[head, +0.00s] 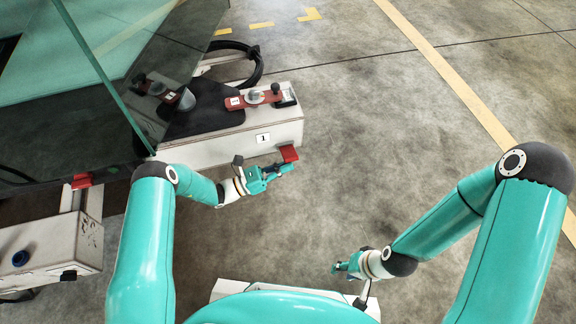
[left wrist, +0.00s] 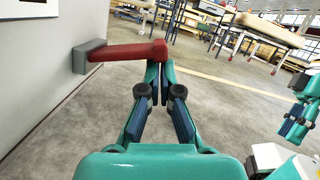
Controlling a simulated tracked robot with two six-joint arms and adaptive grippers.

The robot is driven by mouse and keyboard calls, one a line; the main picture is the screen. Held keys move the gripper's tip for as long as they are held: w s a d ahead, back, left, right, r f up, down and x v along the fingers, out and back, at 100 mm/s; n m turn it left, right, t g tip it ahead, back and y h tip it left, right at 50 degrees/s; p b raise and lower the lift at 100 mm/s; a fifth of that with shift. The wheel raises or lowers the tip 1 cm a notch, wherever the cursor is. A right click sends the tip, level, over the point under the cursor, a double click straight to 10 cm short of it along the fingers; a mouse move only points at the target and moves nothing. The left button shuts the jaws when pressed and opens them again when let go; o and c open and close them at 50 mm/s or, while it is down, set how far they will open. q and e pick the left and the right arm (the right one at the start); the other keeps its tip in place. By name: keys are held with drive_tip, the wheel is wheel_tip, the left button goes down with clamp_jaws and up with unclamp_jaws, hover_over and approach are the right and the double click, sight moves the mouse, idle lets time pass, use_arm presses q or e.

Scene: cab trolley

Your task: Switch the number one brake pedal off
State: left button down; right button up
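The number one brake pedal is a red lever (head: 289,153) on the white side of the unit marked "1" (head: 263,138). In the left wrist view the red pedal (left wrist: 125,52) sticks out roughly level from a grey mount on the pale wall. My left gripper (head: 288,168) is at the pedal's outer end; its fingers (left wrist: 159,72) are brought together with only a narrow gap, tips at the pedal's end. I cannot tell whether they touch it. No pedal is clearly gripped. My right gripper (head: 340,267) is low and away from the pedal.
A red-and-grey control (head: 255,99) sits on top of the marked unit. Dark glass panels (head: 150,60) rise at the left. Another white unit (head: 55,245) with a red part (head: 81,181) stands at lower left. The concrete floor to the right is clear.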

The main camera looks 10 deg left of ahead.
use_arm(q)
drive_tip(key=shift+r, duration=0.1)
wheel_tip(320, 180, down, 5)
drive_tip(key=s+b, duration=0.1)
drive_tip(key=b, duration=0.4)
drive_tip(key=p+v, duration=0.3)
drive_tip(key=v, duration=0.6)
drive_tip(key=shift+s+a+r, duration=0.25)
drive_tip(key=shift+s+r, duration=0.05)
drive_tip(key=shift+s, duration=0.05)
